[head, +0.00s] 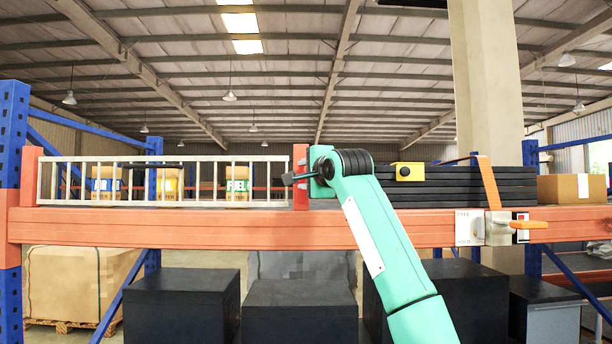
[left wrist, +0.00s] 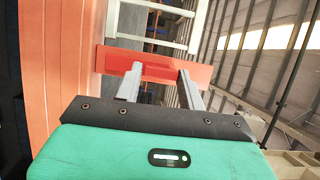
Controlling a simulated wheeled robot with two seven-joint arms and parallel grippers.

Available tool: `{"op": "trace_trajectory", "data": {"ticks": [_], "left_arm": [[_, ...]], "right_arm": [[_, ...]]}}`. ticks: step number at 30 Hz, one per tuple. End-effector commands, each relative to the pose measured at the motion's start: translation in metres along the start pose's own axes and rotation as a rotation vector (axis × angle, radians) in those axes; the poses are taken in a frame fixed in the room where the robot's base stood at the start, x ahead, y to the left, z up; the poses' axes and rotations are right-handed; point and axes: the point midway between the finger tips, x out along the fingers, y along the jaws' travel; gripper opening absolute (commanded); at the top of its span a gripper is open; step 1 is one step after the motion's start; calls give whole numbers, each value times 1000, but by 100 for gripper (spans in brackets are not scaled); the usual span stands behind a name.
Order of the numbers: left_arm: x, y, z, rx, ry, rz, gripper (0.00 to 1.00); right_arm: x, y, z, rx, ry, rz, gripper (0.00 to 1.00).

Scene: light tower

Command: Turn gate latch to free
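A silver latch block with an orange handle (head: 530,225) sits on the front of the orange beam at the right. The handle points right, roughly level. A pale plate (head: 469,228) beside it reads FREE at the top and, less clearly, HOLD at the bottom. The white barred gate (head: 110,182) stands along the beam at the left. It also shows in the left wrist view (left wrist: 194,28). My left gripper (head: 288,179) is at the red post (head: 300,160) by the gate's right end. Its fingers (left wrist: 160,70) are apart, before the red post (left wrist: 155,62), nothing visibly held. My right gripper is not visible.
The orange beam (head: 230,228) runs across the view. A stack of black slabs (head: 440,187) lies at the right, with an orange strap (head: 487,182) over it and a yellow piece (head: 408,171) on its front. Black boxes (head: 300,310) stand below. Labelled cartons (head: 238,185) sit behind the gate.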

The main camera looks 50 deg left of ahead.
Motion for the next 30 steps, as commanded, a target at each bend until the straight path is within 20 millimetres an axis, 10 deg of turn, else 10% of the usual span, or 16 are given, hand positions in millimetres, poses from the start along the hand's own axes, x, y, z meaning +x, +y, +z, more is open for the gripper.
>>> {"op": "trace_trajectory", "data": {"ticks": [14, 30], "left_arm": [[-7, 2, -1, 2, 1, -2, 58], [-115, 4, 0, 0, 2, -2, 58]], "right_arm": [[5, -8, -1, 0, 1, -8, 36], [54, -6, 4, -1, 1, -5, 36]]}}
